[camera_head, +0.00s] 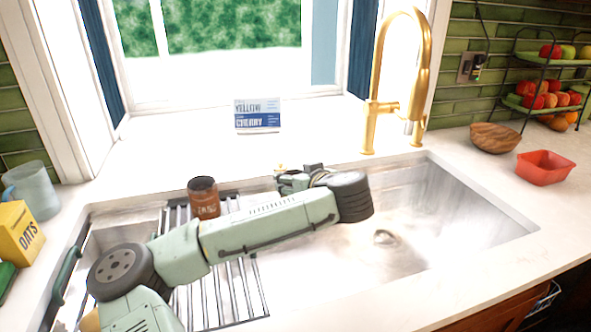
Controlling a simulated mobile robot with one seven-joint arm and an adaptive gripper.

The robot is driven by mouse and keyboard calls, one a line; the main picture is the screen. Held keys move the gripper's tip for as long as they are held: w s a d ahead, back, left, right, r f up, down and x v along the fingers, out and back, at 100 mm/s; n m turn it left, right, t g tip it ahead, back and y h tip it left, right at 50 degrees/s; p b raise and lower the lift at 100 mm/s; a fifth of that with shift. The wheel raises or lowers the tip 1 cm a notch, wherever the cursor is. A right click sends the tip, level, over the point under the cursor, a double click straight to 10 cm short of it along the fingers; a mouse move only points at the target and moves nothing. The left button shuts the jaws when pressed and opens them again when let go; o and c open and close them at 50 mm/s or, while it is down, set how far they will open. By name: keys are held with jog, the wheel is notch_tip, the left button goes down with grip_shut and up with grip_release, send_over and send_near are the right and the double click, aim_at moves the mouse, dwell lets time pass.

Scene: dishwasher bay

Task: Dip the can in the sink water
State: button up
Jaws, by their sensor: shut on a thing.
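A brown can (203,197) with an orange-brown label and a dark top is left of the picture's middle, at the back of the sink's rack side. It looks close to upright. My gripper (230,194) is mostly hidden behind my green arm link; only a dark bit shows at the can's right side. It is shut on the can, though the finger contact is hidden. The sink (455,205) is a steel basin with a round drain at the right. The water surface is hard to make out. The can's lower edge meets my arm link in the picture.
A drying rack (238,290) spans the sink's left part. A gold faucet (374,90) stands behind the sink. A blue-and-white box (257,116) is on the sill. A yellow oats box (18,235), clear pitcher (36,190), wooden bowl (494,138) and red dish (544,168) flank the sink.

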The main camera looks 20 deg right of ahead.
notch_tip(320, 180, down, 16)
jog(key=shift+o, duration=0.2)
notch_tip(320, 180, down, 6)
jog(key=b, duration=0.2)
dwell(1.0)
jog(key=shift+f, duration=0.15)
dwell(1.0)
dwell(1.5)
jog(key=shift+r+p, duration=1)
jog(key=shift+r, duration=1.75)
jog(key=shift+c, duration=0.2)
notch_tip(320, 180, up, 20)
jog(key=shift+f, duration=0.15)
